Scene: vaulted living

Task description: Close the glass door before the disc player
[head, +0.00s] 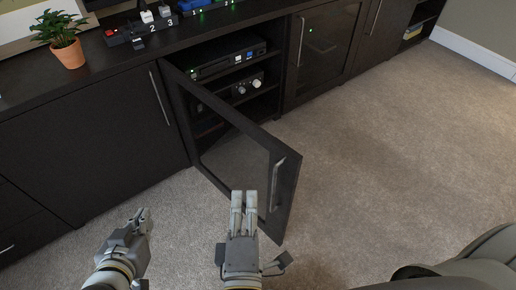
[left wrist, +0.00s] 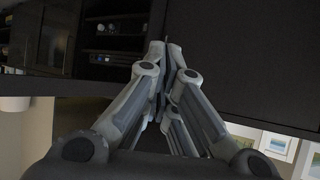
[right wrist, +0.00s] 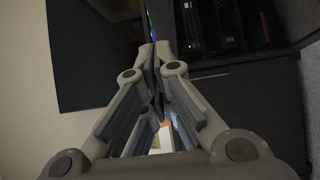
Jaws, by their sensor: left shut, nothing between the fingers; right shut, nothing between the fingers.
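The glass door (head: 288,190) stands wide open, swung out from the dark cabinet toward me. It has a dark frame, a glass pane and a metal bar handle (head: 274,183) near its free edge. The disc player (head: 228,63), a black box with a small lit display, sits on the upper shelf behind the opening. My right gripper (head: 244,194) is shut and empty, overlapping the door's lower free end in the head view; contact cannot be told. My left gripper (head: 141,214) is shut and empty, low in front of the left cabinet, apart from the door.
A silver-knobbed device (head: 246,87) sits on the shelf below the player. Another glass door (head: 326,45) to the right is shut. Carpet (head: 390,150) is clear at right.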

